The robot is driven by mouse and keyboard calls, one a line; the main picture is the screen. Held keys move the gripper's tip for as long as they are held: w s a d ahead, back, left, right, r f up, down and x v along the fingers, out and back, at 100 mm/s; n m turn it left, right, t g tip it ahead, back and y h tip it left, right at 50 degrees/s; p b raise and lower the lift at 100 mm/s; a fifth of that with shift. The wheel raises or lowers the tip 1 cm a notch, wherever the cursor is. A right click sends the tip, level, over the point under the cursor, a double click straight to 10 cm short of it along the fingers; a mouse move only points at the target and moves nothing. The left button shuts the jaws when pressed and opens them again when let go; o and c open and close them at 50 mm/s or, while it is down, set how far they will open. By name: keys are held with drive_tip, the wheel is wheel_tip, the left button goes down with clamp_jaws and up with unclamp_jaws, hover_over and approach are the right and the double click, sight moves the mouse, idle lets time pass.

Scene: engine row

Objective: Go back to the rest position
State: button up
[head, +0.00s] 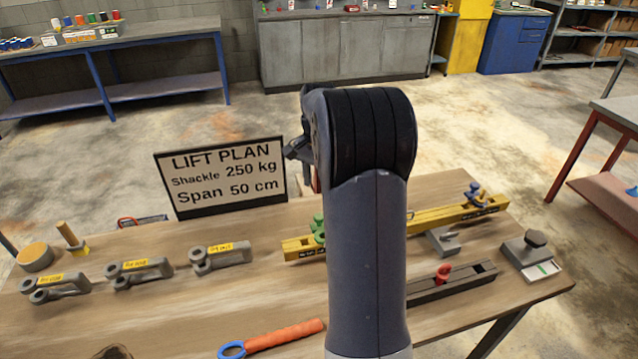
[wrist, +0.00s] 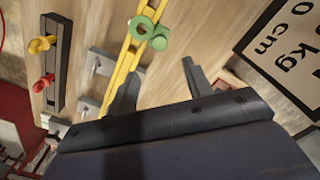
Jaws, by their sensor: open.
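My gripper (head: 297,150) shows in the head view at the left of my raised arm, above the far edge of the workbench (head: 190,310) and near the lift plan sign (head: 225,178). Most of it is hidden behind my arm. In the wrist view the two fingers of my gripper (wrist: 160,85) stand apart with nothing between them. Past them the yellow beam (wrist: 132,52) with a green clamp (wrist: 149,33) lies on the bench.
Three grey shackles (head: 140,268) with yellow tags lie at the bench's left. The yellow beam (head: 430,217) and a dark beam (head: 452,283) lie at right, partly behind my arm. An orange-handled tool (head: 280,337) lies in front. Floor beyond the bench is clear.

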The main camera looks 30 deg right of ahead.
sight(319, 216)
wheel_tip(319, 216, down, 10)
drive_tip(key=shift+s+f+p, duration=0.1)
drive_tip(key=shift+f+p, duration=0.1)
drive_tip(key=shift+p, duration=0.8)
drive_tip(key=shift+w+a+f, duration=0.1)
drive_tip(key=shift+w+a, duration=0.15)
drive_tip(key=shift+a, duration=0.5)
drive_tip(key=shift+w+a+f, duration=0.1)
drive_tip(key=shift+w+a, duration=0.1)
drive_tip(key=shift+a, duration=0.6)
drive_tip(key=shift+w+a, duration=0.25)
drive_tip(key=shift+a, duration=0.5)
drive_tip(key=shift+d, duration=0.1)
